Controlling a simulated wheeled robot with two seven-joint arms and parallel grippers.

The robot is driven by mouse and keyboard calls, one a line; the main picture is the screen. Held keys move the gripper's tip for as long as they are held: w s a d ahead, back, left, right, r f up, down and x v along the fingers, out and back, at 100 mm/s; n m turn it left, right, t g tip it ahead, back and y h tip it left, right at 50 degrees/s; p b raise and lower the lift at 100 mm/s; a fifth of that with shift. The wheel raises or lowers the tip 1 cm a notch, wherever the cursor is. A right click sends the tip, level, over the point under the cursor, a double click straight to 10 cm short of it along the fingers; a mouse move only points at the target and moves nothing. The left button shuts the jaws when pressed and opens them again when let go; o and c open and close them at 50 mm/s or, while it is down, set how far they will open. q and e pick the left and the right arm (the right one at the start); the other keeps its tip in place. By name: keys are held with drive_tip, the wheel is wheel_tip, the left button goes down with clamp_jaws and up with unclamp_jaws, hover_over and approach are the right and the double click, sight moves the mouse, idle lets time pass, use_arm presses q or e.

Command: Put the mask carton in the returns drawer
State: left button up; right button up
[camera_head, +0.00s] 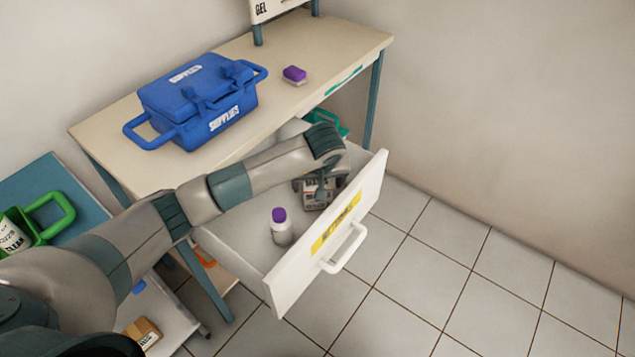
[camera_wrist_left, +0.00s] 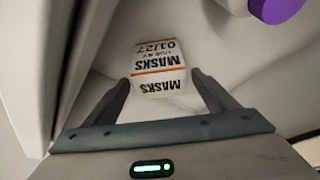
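The mask carton (camera_head: 318,194), white with an orange stripe and dark print, is inside the pulled-out drawer (camera_head: 237,239) with the yellow label, near its right end. My left gripper (camera_head: 321,183) reaches down into the drawer over the carton and partly hides it. In the left wrist view the carton (camera_wrist_left: 160,68) shows its "MASKS" print between and beyond the fingertips (camera_wrist_left: 160,80). The fingers are apart, with small gaps on either side of the carton. My right gripper is not in view.
A white bottle with a purple cap (camera_head: 281,228) stands in the same drawer, left of the carton. The drawer front (camera_head: 292,283) has a white handle. A blue supplies case (camera_head: 196,103) and a purple-topped item (camera_head: 294,75) are on the desk above.

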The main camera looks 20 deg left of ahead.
use_arm(q)
drive_tip(key=shift+r, duration=0.3)
drive_tip(key=v, duration=1.1)
drive_tip(key=shift+r, duration=0.3)
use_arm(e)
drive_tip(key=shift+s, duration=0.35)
use_arm(q)
drive_tip(key=shift+s, duration=0.15)
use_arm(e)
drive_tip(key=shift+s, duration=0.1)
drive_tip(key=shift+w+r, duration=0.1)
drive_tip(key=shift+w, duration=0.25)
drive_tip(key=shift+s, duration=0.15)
